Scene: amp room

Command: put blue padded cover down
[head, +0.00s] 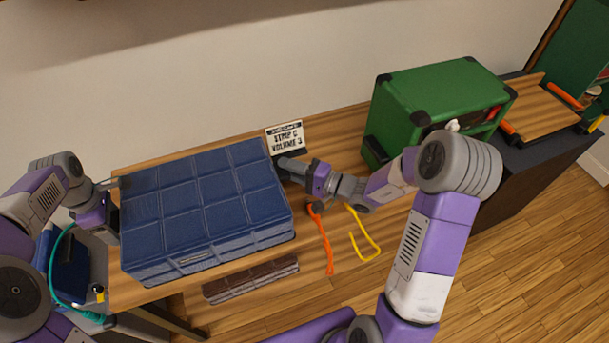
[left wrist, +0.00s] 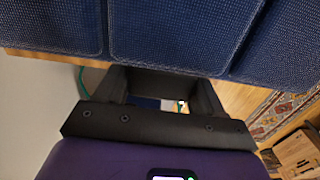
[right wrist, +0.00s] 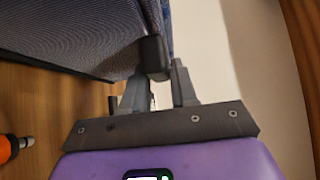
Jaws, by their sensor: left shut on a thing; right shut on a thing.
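The blue padded cover (head: 205,205) is a large quilted box shape over the wooden table (head: 140,295). My left gripper (head: 114,212) is at its left side and is shut on it; the quilted wall fills the top of the left wrist view (left wrist: 150,35), and the contact is partly hidden. My right gripper (head: 287,170) is at its right side, shut on it. In the right wrist view the cover (right wrist: 75,30) shows a black handle (right wrist: 153,58) by my fingers. Whether the cover's bottom touches the table cannot be told.
A small sign (head: 286,137) stands behind the cover. A green amplifier (head: 440,100) stands right of my right gripper. A brown padded thing (head: 250,280) lies below the cover's front.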

